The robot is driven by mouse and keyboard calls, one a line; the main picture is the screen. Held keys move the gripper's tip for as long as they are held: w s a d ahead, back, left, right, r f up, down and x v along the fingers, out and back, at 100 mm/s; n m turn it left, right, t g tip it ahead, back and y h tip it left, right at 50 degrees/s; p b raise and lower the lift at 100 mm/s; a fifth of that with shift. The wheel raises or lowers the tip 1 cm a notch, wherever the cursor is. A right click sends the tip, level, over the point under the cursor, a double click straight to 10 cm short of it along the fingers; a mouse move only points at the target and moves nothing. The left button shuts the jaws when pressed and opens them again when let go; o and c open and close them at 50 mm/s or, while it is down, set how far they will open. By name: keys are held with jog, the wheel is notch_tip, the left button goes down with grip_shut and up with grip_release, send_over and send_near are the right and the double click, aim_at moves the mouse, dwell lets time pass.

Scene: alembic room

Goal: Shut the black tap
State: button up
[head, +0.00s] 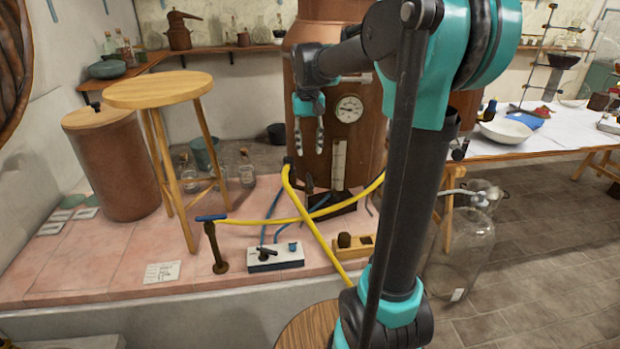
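A white box (276,259) sits on the pink tiled ledge, low in the middle of the head view. On its top left is a small black tap handle (265,252), which looks like the black tap; it seems to lie flat, but its exact angle is too small to tell. A blue knob (292,246) stands on the box's right part. My gripper (309,142) hangs fingers down in front of the copper still, well above and behind the box in the picture. Its two fingers are apart, with nothing between them.
Blue tubes and a yellow hose (312,228) run close behind and beside the box. A brown post with a blue handle (215,243) stands left; a wooden block with a dark knob (345,243) is right. A wooden stool (159,90) and the copper still (365,150) stand behind.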

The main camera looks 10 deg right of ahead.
aim_at(310, 181)
notch_tip(310, 181, down, 12)
jog(key=shift+d+r, duration=0.1)
jog(key=shift+r, duration=0.05)
jog(key=shift+c, duration=0.5)
grip_shut()
